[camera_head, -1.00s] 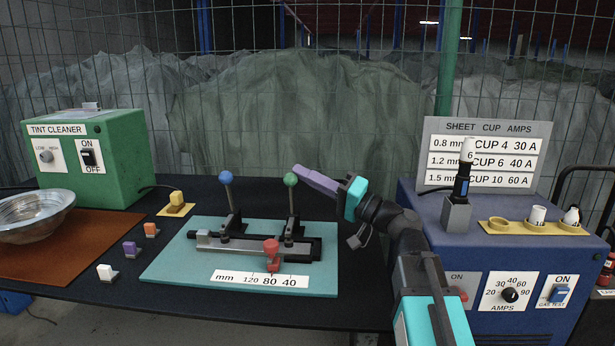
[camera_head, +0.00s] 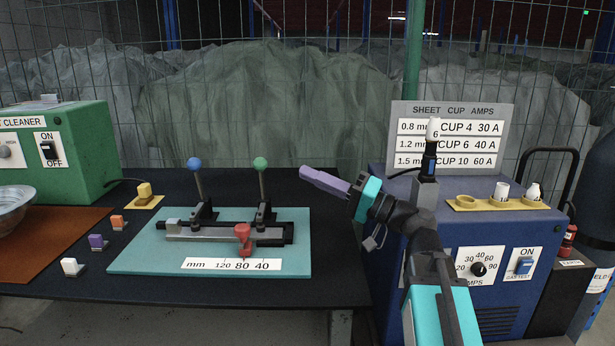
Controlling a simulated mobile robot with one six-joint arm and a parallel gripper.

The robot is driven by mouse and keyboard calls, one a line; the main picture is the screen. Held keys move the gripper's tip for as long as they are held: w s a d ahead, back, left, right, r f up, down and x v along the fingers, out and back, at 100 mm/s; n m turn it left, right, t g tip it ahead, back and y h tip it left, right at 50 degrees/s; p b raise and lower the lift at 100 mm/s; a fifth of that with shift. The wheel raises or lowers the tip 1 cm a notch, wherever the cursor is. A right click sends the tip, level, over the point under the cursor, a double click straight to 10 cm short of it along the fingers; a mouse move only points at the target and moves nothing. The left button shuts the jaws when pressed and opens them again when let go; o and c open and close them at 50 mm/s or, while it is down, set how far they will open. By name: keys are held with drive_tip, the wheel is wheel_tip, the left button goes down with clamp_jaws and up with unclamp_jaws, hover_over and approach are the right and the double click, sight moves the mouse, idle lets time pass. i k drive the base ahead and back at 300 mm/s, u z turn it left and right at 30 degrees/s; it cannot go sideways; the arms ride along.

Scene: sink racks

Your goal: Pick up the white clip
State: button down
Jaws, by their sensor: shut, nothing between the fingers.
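The white clip (camera_head: 70,266) is a small white block on a dark base. It sits on the dark table at the front left, in front of the purple clip (camera_head: 97,241) and the orange clip (camera_head: 118,222). My gripper (camera_head: 304,173) has purple fingers, shut and empty. It is raised above the table, to the right of the green-knobbed lever and far to the right of the white clip. Nothing hides the white clip.
A teal board (camera_head: 125,257) with a clamp, blue (camera_head: 195,164) and green (camera_head: 260,164) knobbed levers and a red knob (camera_head: 242,233) lies between my gripper and the clips. A yellow block (camera_head: 144,190) sits behind them. A blue welder (camera_head: 480,235) stands right.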

sight(70, 265)
drive_tip(key=z, duration=0.05)
drive_tip(key=k, duration=1)
drive_tip(key=u, duration=0.05)
